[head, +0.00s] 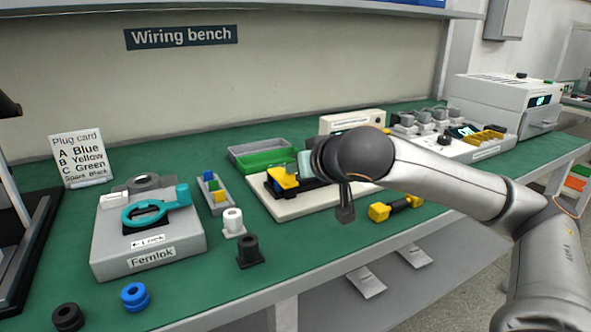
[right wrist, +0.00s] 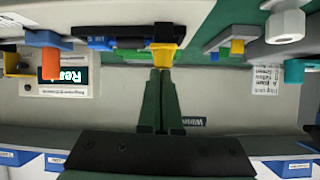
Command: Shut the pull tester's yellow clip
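The pull tester's yellow clip (head: 283,176) sits on a black mount near the left end of a long cream base (head: 284,208). In the right wrist view, which is upside down, the yellow clip (right wrist: 165,42) is just beyond my right fingertips (right wrist: 160,70). The two dark green fingers lie side by side with almost no gap and hold nothing visible. Tips and clip look touching or nearly so; I cannot tell which. In the head view my right wrist hides much of the tester. Whether the clip is fully down cannot be told. My left gripper is not in view.
A grey-green tray (head: 262,154) stands behind the tester. A grey Fernlok fixture (head: 148,240), white plug (head: 233,222) and black plug (head: 248,250) stand to the left. A yellow-and-black tool (head: 380,212) lies in front. The bench's front edge is close.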

